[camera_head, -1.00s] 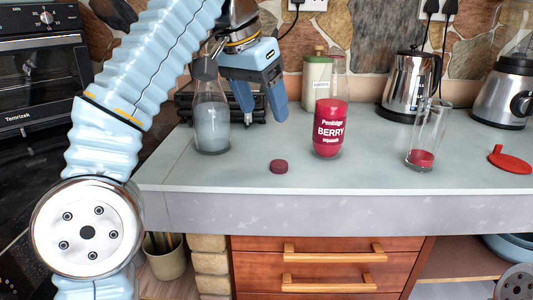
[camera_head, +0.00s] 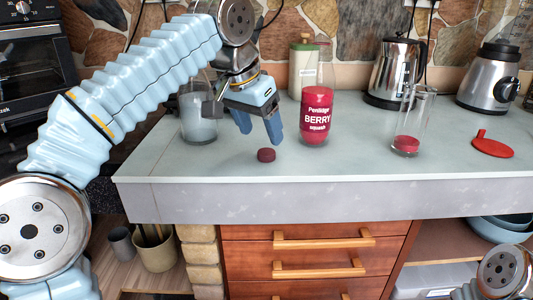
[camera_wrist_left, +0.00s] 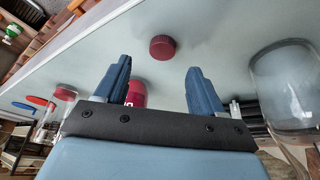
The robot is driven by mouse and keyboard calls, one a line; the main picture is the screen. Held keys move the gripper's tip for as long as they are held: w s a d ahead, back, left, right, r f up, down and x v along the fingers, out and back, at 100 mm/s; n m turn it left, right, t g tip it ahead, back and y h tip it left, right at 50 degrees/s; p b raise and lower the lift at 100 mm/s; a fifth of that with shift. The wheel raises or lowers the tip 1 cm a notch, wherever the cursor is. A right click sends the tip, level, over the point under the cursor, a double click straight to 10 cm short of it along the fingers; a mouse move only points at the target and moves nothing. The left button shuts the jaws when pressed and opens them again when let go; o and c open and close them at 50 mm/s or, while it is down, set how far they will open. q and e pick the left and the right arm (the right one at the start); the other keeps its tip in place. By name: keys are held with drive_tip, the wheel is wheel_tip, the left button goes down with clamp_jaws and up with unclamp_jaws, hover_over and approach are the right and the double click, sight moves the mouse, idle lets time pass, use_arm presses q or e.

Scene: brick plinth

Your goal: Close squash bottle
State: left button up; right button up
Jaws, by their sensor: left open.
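The squash bottle (camera_head: 317,117), clear glass with red squash and a "Berry squash" label, stands upright and uncapped on the counter. Its dark red cap (camera_head: 266,155) lies on the counter to the left and in front of it. My left gripper (camera_head: 261,138) is open and empty, above and just behind the cap. In the left wrist view the cap (camera_wrist_left: 162,47) shows beyond and between the two fingertips, apart from both. The bottle (camera_wrist_left: 136,94) is partly hidden there behind a finger and the gripper body. My right gripper is not in view.
A glass bottle of greyish liquid (camera_head: 198,112) stands close left of my left gripper. A glass with a little red drink (camera_head: 408,140) and a red flat object (camera_head: 492,146) are to the right. The counter front is clear.

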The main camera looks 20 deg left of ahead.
sight(266, 152)
use_arm(q)
drive_tip(key=shift+f, duration=0.1)
drive_tip(key=x, duration=0.5)
drive_tip(key=shift+a, duration=0.15)
idle(0.3)
drive_tip(key=c, duration=1.1)
